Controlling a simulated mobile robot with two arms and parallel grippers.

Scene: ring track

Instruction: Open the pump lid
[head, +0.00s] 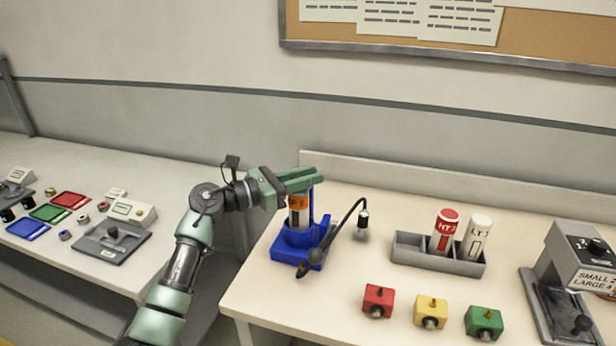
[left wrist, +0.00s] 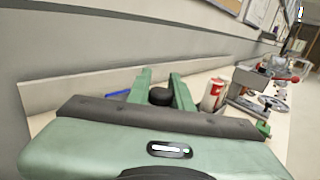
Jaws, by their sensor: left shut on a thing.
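A thin blue post rises beside the cylinder. My left gripper (head: 310,178) is at the top of the cylinder, with its green fingers level across it. In the left wrist view, the fingers are on both sides of a black round top (left wrist: 160,96) and are shut on it. I cannot tell whether this black top is the pump lid or the cylinder's cap. My right gripper is not in view.
A black curved lever (head: 342,229) stands right of the pump. A grey tray (head: 410,250) holds a red-topped bottle (head: 445,231) and a white bottle (head: 475,238). Red (head: 378,299), yellow (head: 431,311) and green (head: 484,322) boxes line the front. A grey machine (head: 575,265) stands far right.

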